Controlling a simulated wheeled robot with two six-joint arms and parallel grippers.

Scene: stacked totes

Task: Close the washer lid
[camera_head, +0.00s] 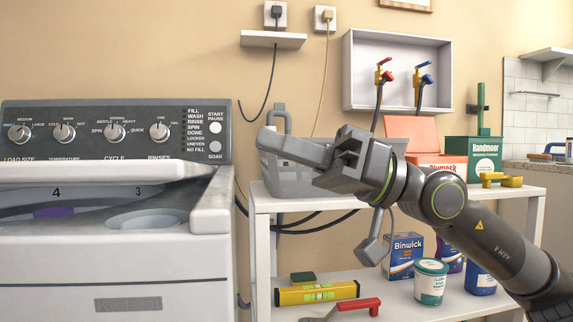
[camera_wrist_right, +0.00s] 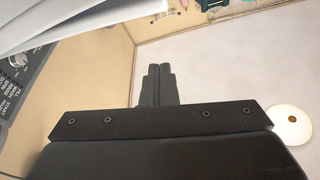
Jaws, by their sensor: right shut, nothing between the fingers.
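The white washer (camera_head: 128,270) stands at the left in the head view. Its white lid (camera_head: 95,173) shows almost edge-on above the top opening, below the control panel (camera_head: 115,130). The lid is not flat down: under its front edge I see the dark-edged opening with the numbers 4 and 3 and a round recess (camera_head: 150,219). My right gripper (camera_head: 268,140) is shut and empty, its fingers pointing left, to the right of the washer and apart from the lid. In the right wrist view its closed fingers (camera_wrist_right: 156,84) show ahead. My left gripper is not in view.
A white shelf unit (camera_head: 400,203) stands right of the washer, holding a grey caddy (camera_head: 283,170), boxes, a yellow level (camera_head: 317,293) and a red-handled tool (camera_head: 358,306). Red and blue taps sit in a wall box (camera_head: 397,47) above. Cords hang behind my gripper.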

